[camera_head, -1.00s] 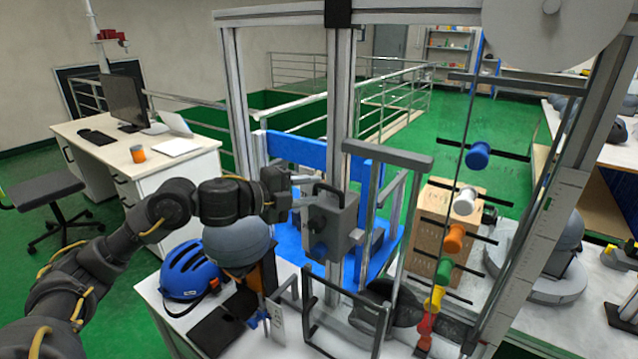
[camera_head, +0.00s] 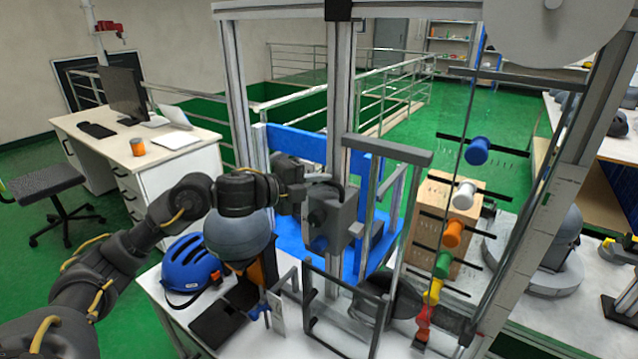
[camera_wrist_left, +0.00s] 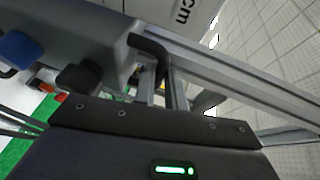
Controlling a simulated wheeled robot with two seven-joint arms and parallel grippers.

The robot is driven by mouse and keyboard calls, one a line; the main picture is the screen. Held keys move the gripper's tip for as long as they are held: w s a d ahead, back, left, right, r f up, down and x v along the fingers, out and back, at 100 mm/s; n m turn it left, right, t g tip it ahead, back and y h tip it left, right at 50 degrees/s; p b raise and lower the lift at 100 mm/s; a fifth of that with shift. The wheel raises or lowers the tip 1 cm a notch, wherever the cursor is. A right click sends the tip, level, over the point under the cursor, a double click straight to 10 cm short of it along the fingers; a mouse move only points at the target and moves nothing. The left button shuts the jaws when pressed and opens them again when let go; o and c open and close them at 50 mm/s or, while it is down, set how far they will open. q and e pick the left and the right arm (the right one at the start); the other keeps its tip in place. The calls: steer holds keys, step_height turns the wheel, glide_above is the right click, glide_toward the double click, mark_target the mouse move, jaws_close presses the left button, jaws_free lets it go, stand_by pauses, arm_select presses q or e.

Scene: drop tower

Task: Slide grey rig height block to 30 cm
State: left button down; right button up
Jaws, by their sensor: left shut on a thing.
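The grey height block (camera_head: 333,215) sits on the upright aluminium post (camera_head: 341,110) of the rig, with dark and blue knobs on its side and a black handle on top. My left gripper (camera_head: 312,186) reaches it from the left and is shut on its black handle. In the left wrist view the block (camera_wrist_left: 110,25) fills the top left, and the handle (camera_wrist_left: 150,45) runs down between the fingers (camera_wrist_left: 162,88). A white plate marked "cm" (camera_wrist_left: 185,12) shows behind; its number is cut off. The right gripper is out of view.
A grey-barred frame (camera_head: 388,152) stands just right of the block.

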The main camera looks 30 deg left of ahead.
arm_select(q)
steer(key=shift+r, duration=0.1)
step_height(320, 180, up, 10)
steer(key=p, duration=0.8)
steer(key=shift+r, duration=0.25)
steer(key=shift+f, duration=0.1)
steer(key=c, duration=1.5)
jaws_free()
steer(key=shift+f, duration=0.15)
steer(key=shift+o, duration=0.2)
steer(key=shift+s+a, duration=0.35)
steer(key=shift+s, duration=0.05)
steer(key=b+v, duration=0.4)
steer(key=v, duration=0.6)
